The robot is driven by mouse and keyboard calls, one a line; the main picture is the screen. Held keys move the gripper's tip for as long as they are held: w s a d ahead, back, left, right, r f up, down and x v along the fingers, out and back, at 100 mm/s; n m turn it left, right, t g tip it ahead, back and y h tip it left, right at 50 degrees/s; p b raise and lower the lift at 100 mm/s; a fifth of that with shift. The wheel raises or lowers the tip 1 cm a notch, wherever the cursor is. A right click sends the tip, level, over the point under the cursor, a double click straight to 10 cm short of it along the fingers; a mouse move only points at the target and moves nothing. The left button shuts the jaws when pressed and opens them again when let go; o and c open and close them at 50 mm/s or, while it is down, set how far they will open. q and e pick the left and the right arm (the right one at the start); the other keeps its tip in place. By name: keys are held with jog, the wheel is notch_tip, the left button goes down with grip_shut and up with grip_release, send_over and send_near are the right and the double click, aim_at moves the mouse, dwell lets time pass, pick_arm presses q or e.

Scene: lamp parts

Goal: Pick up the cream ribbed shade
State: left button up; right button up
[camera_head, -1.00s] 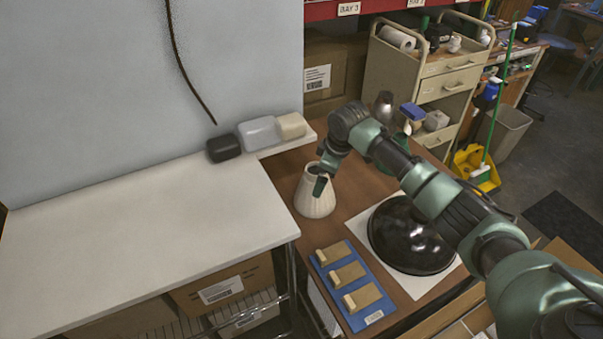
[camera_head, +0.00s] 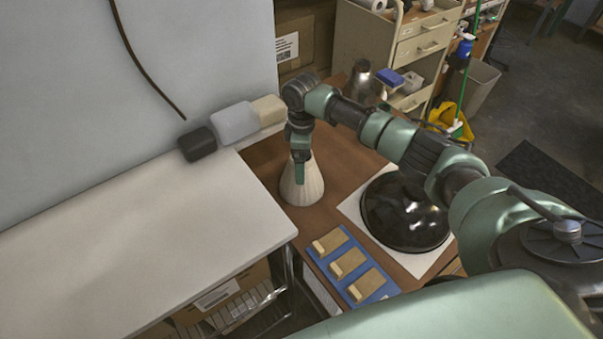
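The cream ribbed shade (camera_head: 302,190) stands upright on the brown table, narrow end up. It is between the white counter and the black dome. My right gripper (camera_head: 300,172) points down at the top of the shade, and its finger overlaps the shade's upper part in the picture. The gripper hides the shade's top rim. Only one finger shows clearly, so I cannot tell whether it is shut on the rim. My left gripper is not in view.
A glossy black dome (camera_head: 404,212) sits on a white mat right of the shade. A blue tray (camera_head: 335,244) with several tan blocks lies in front. The white counter (camera_head: 150,240) is bare at left. Bins (camera_head: 236,122) line the wall. A metallic part (camera_head: 361,78) stands behind.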

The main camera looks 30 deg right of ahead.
notch_tip(320, 180, down, 2)
jog(key=shift+w+f, duration=0.1)
jog(key=c, duration=1.9)
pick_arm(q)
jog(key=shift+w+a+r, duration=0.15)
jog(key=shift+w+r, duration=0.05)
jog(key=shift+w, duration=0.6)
pick_arm(e)
jog(key=shift+w, duration=0.1)
jog(key=shift+c, duration=0.2)
